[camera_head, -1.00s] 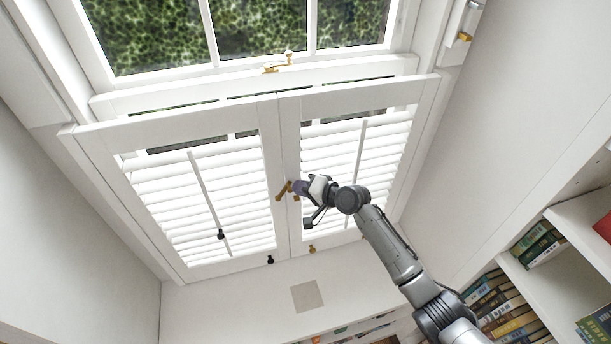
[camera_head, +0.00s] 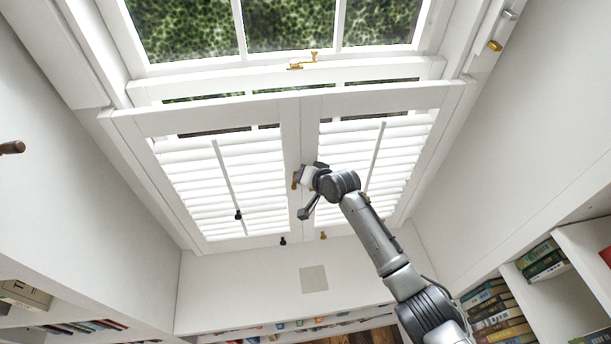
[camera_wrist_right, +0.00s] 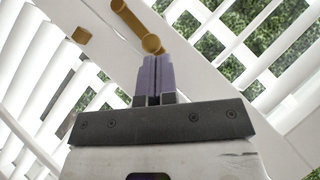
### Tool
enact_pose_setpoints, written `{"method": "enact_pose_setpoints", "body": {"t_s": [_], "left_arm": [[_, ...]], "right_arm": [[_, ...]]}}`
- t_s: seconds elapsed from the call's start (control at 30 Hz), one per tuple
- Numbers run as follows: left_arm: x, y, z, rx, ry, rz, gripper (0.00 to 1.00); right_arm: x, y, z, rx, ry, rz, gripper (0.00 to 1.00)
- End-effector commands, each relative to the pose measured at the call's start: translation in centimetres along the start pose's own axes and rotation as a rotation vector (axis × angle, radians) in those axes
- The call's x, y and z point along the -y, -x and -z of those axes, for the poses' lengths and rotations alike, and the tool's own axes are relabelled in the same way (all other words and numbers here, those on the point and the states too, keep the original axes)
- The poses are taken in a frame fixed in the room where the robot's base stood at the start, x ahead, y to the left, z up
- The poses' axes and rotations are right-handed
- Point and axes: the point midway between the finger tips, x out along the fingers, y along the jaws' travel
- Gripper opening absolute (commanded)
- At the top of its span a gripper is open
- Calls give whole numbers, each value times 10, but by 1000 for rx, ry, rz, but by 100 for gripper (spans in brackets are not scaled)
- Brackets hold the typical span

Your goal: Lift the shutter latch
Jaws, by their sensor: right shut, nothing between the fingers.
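The closed white shutters (camera_head: 290,130) hang under the window, their two louvred panels meeting at a middle stile. The brass-coloured latch (camera_head: 295,180) is on that stile, largely hidden behind my right gripper in the head view. In the right wrist view the latch bar (camera_wrist_right: 130,24) lies slanted, with a rounded knob at each end. A small brass block (camera_wrist_right: 81,35) sits apart from it. My right gripper (camera_wrist_right: 154,62) is shut and empty, its purple fingertips at the bar's lower knob; I cannot tell whether they touch. My left gripper is out of view.
A brass window catch (camera_head: 302,62) sits on the sill above. Tilt rods (camera_head: 224,175) hang in front of the louvres, with small dark knobs below. Bookshelves (camera_head: 560,265) stand at the right, and a brown peg (camera_head: 12,147) shows at the left edge.

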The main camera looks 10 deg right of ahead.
Motion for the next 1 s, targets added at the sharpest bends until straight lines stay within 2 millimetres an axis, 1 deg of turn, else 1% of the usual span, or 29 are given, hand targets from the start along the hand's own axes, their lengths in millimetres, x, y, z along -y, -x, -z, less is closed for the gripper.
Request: {"method": "enact_pose_setpoints", "body": {"t_s": [0.03, 0.2, 0.67, 0.77, 0.97, 1.0], "left_arm": [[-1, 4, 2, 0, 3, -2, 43], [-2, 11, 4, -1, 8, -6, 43], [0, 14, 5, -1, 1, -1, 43], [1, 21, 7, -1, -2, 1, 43], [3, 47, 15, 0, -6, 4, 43], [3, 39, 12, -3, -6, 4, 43]], "right_arm": [[3, 2, 2, 0, 0, 0, 0], [7, 6, 6, 1, -1, 0, 0], [7, 8, 8, 0, -1, 0, 0], [8, 14, 15, 0, -2, 0, 0], [11, 39, 39, 2, -1, 1, 0], [5, 40, 33, 3, 1, 2, 0]]}}
